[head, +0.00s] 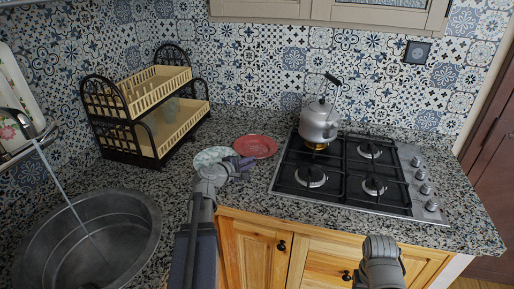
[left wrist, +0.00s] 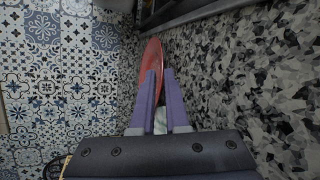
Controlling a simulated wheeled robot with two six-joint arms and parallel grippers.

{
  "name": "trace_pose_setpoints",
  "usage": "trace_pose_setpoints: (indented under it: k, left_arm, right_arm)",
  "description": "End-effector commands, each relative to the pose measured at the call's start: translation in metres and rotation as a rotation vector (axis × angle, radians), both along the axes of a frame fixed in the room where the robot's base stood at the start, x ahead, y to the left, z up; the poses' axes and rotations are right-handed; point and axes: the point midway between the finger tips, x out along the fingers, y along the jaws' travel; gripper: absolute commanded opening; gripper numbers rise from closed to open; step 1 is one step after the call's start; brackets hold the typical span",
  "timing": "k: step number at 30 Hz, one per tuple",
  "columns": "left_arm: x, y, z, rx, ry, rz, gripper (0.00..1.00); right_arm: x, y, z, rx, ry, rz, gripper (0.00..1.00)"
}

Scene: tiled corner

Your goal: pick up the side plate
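A red plate (head: 256,146) lies on the speckled counter left of the hob; it also shows nearly edge-on beyond the fingertips in the left wrist view (left wrist: 152,60). A pale patterned plate (head: 207,156) lies left of it, partly hidden by my left gripper. I cannot tell which one is the side plate. My left gripper (head: 246,163) is low over the counter, in front of the red plate. Its purple fingers (left wrist: 160,75) stand apart, with a small pale patch between them near their bases. My right gripper (head: 381,246) is at the lower right, its fingers not clear.
A two-tier dish rack (head: 145,127) stands at the back left, and a round metal sink (head: 140,215) is at the front left. A kettle (head: 319,121) stands on the gas hob (head: 300,200) to the right. Wooden cabinets (head: 257,250) are below the counter edge.

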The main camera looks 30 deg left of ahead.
Motion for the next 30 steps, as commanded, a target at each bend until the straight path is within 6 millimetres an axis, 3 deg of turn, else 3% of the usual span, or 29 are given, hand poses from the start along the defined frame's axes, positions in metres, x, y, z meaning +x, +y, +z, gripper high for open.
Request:
trace_pose_setpoints:
  k: [6, 14, 23, 30]
  left_arm:
    - [0.022, -0.001, -0.009, 0.001, 0.0, -0.001, 0.12]
    - [0.03, -0.001, -0.013, 0.001, 0.001, -0.002, 0.12]
    - [0.069, -0.001, -0.027, 0.001, 0.0, -0.001, 0.12]
    - [0.07, -0.003, -0.027, 0.0, 0.0, 0.0, 0.12]
  right_arm:
    - [0.0, 0.0, -0.009, 0.0, 0.0, 0.0, 0.56]
    - [0.0, 0.0, -0.013, 0.0, 0.0, 0.0, 0.56]
    - [0.0, 0.0, -0.028, 0.0, 0.0, 0.0, 0.56]
    - [0.0, 0.0, -0.027, 0.0, 0.0, 0.0, 0.56]
